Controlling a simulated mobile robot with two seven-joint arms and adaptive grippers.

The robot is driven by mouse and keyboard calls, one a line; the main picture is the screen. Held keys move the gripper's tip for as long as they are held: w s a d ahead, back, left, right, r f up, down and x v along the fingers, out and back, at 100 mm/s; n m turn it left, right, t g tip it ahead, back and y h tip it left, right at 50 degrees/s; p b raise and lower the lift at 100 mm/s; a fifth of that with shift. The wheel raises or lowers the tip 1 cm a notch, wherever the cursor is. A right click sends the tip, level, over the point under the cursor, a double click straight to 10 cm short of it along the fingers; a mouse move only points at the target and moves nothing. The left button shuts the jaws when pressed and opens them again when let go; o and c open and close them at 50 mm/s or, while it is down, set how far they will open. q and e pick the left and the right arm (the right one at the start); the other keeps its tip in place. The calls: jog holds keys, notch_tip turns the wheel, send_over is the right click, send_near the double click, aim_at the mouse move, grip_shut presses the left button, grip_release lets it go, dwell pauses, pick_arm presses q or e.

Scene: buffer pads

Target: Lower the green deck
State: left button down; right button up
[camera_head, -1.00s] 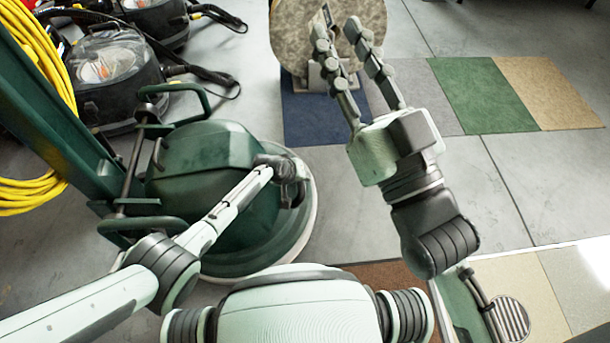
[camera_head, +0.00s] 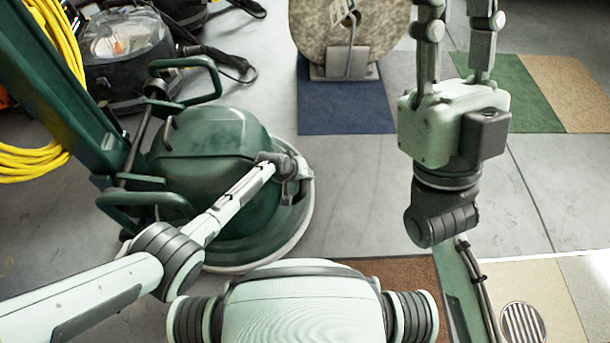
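The green deck (camera_head: 212,152) of the floor buffer is on the left, a rounded green housing above a wide pale round skirt (camera_head: 309,205). I cannot tell whether its underside is flat on the floor. My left gripper (camera_head: 290,172) is at the right side of the deck, against or just above its edge. Its fingers are small and partly hidden, so their state is unclear. My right gripper (camera_head: 458,12) is at the upper right with its two fingers spread and nothing visible between them. Its fingertips run out of the top edge.
The buffer's dark green column (camera_head: 60,90) with yellow cable (camera_head: 45,165) leans at the left. A round tan pad (camera_head: 340,30) stands in a holder on a blue mat (camera_head: 345,110). Black vacuums (camera_head: 125,55) stand behind. Grey floor (camera_head: 350,190) between deck and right arm is clear.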

pick_arm(q)
jog(key=shift+d, duration=0.1)
jog(key=c, duration=1.4)
grip_release()
jog(key=shift+o, duration=0.2)
jog(key=v, duration=1.2)
